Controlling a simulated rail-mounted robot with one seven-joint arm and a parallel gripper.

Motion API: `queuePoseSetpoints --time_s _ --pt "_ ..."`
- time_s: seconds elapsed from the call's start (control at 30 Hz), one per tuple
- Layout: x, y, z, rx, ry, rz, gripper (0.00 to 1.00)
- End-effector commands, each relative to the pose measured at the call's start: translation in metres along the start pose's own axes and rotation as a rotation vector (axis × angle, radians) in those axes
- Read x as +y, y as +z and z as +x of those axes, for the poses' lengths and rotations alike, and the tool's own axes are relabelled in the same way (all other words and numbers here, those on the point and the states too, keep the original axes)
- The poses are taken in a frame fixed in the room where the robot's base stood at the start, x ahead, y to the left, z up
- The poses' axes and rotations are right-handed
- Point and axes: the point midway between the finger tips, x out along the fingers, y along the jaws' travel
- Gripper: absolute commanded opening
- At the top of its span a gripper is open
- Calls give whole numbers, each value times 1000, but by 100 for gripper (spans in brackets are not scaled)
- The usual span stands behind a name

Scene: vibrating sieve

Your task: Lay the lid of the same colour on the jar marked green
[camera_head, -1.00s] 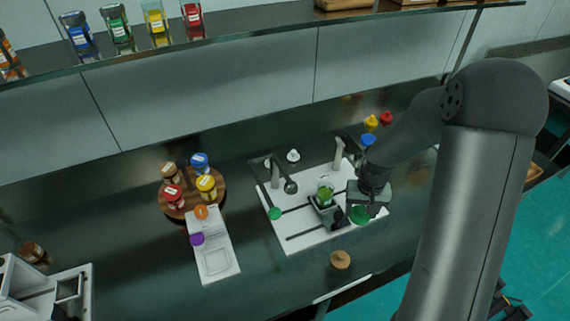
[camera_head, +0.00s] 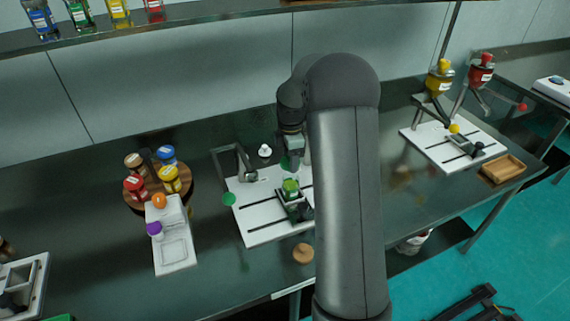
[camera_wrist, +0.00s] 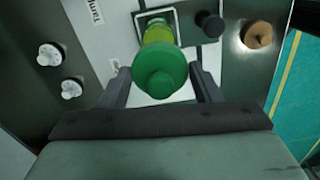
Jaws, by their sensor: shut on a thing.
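My gripper (camera_wrist: 160,76) is shut on a green lid (camera_wrist: 160,72) with a knob on top, one finger on each side of it. In the head view, the lid (camera_head: 286,162) hangs just above the green jar (camera_head: 290,187), which stands in a clamp-like holder on a white plate. In the wrist view, the jar (camera_wrist: 157,34) shows yellow-green, partly behind the lid. I cannot tell whether lid and jar touch. My arm hides part of the plate's right side.
A metal spout (camera_head: 246,172) stands at the white plate's left, by a green ball (camera_head: 229,198). A round wooden board (camera_head: 133,200) bears several coloured jars. A wooden knob (camera_head: 303,253) lies in front. A second station (camera_head: 410,133) stands at the right.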

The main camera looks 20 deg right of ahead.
Motion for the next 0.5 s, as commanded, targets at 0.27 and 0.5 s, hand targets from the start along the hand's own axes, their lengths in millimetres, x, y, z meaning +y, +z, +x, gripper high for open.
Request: queuePoseSetpoints --time_s 0.27,0.5 --pt "2 4 6 1 -1 -46 36" --pt "2 4 26 1 -1 -44 36"
